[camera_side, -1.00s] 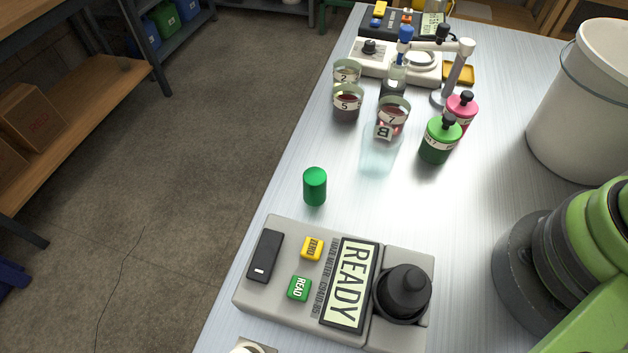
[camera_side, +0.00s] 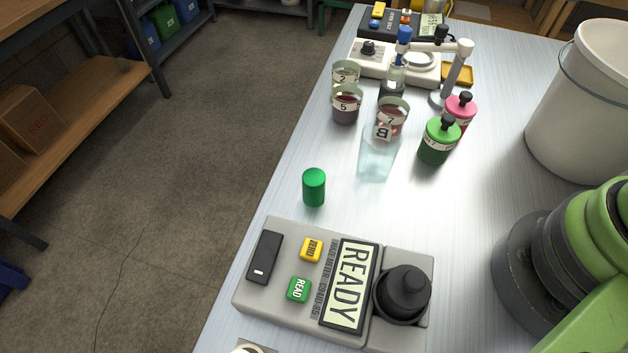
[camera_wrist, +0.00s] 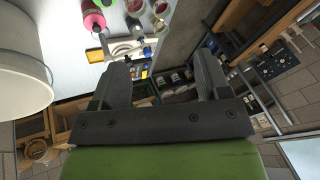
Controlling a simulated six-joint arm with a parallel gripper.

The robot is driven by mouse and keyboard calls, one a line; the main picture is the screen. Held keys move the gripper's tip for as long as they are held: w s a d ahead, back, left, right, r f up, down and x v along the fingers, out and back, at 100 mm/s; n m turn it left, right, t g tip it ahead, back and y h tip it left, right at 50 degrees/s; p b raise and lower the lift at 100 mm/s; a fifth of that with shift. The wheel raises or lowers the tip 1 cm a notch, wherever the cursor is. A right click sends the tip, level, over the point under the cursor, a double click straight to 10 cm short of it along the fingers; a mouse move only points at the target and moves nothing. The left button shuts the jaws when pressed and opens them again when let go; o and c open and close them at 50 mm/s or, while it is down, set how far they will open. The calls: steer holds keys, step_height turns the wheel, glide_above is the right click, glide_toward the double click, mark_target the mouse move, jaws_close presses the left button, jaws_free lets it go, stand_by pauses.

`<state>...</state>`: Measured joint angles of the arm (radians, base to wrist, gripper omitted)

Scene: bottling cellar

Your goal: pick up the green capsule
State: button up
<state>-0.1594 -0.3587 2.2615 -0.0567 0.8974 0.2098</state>
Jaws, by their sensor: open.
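The green capsule (camera_side: 314,187) is a small upright cylinder on the metal table. In the side view it stands just behind the grey meter with the READY display. It does not show in the wrist view. My gripper (camera_wrist: 160,75) shows only in the wrist view, with its two dark fingers apart and nothing between them. It points across the far end of the bench and the floor beyond. Its distance from the capsule cannot be told.
The grey meter (camera_side: 270,300) stands in front of the capsule. A clear beaker (camera_side: 378,160) stands behind it to the right, near a green bottle (camera_side: 438,142), a pink bottle (camera_side: 460,108) and labelled cups (camera_side: 346,104). A white bucket (camera_side: 585,110) stands at right. The table's left edge is close.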

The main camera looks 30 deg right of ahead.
steer(key=w+a+f+g, duration=0.3)
steer(key=w+a+f, duration=0.2)
steer(key=w+a, duration=0.15)
steer(key=g+h, duration=0.2)
glide_above(313, 173)
steer(key=shift+m, duration=0.3)
steer(key=f, duration=1.4)
steer(key=shift+w+d+f, duration=0.2)
steer(key=shift+d+f, duration=0.05)
steer(key=shift+f, duration=0.1)
step_height(313, 173, down, 5)
steer(key=shift+s+a+r, duration=0.1)
steer(key=shift+a+r, duration=0.05)
steer(key=shift+r, duration=0.05)
steer(key=shift+s+a+f, duration=0.1)
steer(key=shift+f, duration=3)
steer(key=c, duration=0.7)
